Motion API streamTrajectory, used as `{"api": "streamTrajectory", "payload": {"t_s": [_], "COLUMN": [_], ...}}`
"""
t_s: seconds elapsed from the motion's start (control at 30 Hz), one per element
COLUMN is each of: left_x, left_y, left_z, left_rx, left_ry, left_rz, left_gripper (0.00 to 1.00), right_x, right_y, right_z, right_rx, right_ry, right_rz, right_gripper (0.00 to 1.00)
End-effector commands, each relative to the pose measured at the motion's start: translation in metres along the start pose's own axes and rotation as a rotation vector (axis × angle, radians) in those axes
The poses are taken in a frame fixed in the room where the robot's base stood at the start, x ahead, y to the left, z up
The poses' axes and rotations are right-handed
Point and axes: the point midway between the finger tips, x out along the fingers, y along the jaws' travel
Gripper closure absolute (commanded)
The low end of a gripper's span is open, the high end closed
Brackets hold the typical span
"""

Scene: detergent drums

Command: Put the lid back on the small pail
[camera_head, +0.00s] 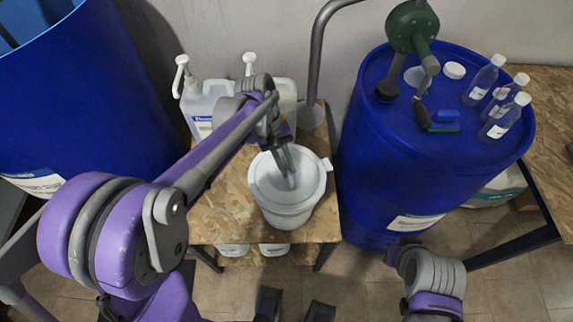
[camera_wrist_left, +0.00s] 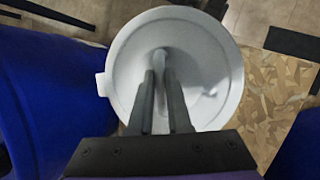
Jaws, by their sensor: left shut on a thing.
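A white round lid (camera_head: 270,186) lies level at the mouth of the small white pail (camera_head: 285,219) on the wooden stand. My left gripper (camera_head: 288,168) comes down from above and is shut on the lid's raised middle grip. The left wrist view shows the lid (camera_wrist_left: 210,65) nearly face on, with the fingers (camera_wrist_left: 160,85) closed at its centre. The lid hides the pail's opening, and I cannot tell whether it is seated or slightly above the rim. My right gripper (camera_head: 398,252) is partly in view at the lower right; its fingers cannot be made out.
White pump jugs (camera_head: 205,103) stand behind the pail on the stand (camera_head: 225,215). A blue drum (camera_head: 385,170) with a green pump (camera_head: 412,27), clear bottles (camera_head: 484,80) and a brush (camera_head: 438,127) stands close on the right. A larger open blue drum (camera_head: 75,90) is at left.

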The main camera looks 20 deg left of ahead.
Motion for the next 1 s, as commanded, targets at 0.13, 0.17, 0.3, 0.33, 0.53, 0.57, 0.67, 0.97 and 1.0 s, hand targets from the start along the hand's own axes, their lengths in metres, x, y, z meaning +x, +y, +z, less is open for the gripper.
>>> {"api": "streamTrajectory", "payload": {"t_s": [0.13,0.17,0.3,0.33,0.53,0.57,0.67,0.97,1.0], "left_x": [-0.0001,-0.0001,-0.0001,-0.0001,0.0,0.0,0.0,-0.0001,-0.0004], "left_y": [0.0,0.0,0.0,0.0,0.0,0.0,0.0,0.0,0.0001], "left_z": [0.0001,0.0001,0.0001,0.0001,0.0001,0.0,0.0,0.0001,0.0002], "left_rx": [0.0,0.0,0.0,0.0,0.0,0.0,0.0,0.0,0.0], "left_ry": [0.0,0.0,0.0,0.0,0.0,0.0,0.0,0.0,0.0], "left_rz": [0.0,0.0,0.0,0.0,0.0,0.0,0.0,0.0,0.0], "left_gripper": [0.82,0.77,0.51,0.49,0.49,0.43,0.25,0.19,0.19], "right_x": [-0.0001,-0.0001,-0.0001,-0.0001,-0.0001,-0.0001,-0.0001,-0.0001,-0.0003], "right_y": [0.0,0.0,0.0,0.0,0.0,0.0,0.0,0.0,0.0], "right_z": [-0.0001,-0.0001,-0.0001,0.0,-0.0001,-0.0001,-0.0001,-0.0001,-0.0003], "right_rx": [0.0,0.0,0.0,0.0,0.0,0.0,0.0,0.0,0.0], "right_ry": [0.0,0.0,0.0,0.0,0.0,0.0,0.0,0.0,0.0], "right_rz": [0.0,0.0,0.0,0.0,0.0,0.0,0.0,0.0,0.0], "right_gripper": [1.0,1.0,1.0,1.0,1.0,1.0,1.0,1.0,1.0]}}
